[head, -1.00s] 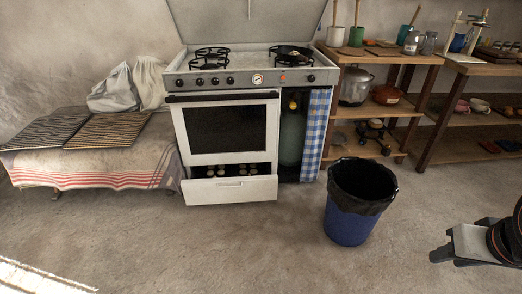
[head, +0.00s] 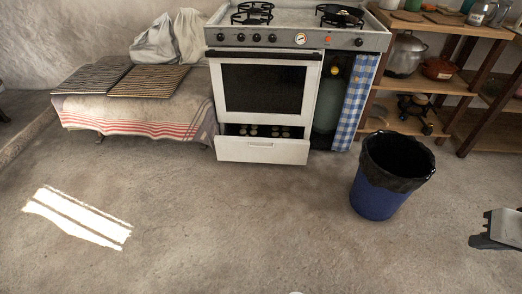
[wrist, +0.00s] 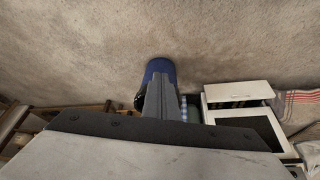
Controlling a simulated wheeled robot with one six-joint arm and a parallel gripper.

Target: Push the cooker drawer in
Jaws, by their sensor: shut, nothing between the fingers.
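The cooker (head: 270,90) stands against the wall in the head view. Its white drawer (head: 262,150), at the bottom below the oven door, is pulled partly out, with several small round things showing inside. The drawer also shows in the wrist view (wrist: 238,91), where the scene looks upside down. My gripper (head: 476,241) is at the right edge of the head view, beyond the bin and well away from the drawer. Its fingers (wrist: 160,92) are shut and empty in the wrist view, in line with the bin.
A blue bin (head: 378,198) with a black liner stands on the floor right of the drawer. A blue checked curtain (head: 356,100) and wooden shelves (head: 428,90) are to the right. A cloth-covered bench (head: 140,112) is to the left. The floor before the drawer is clear.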

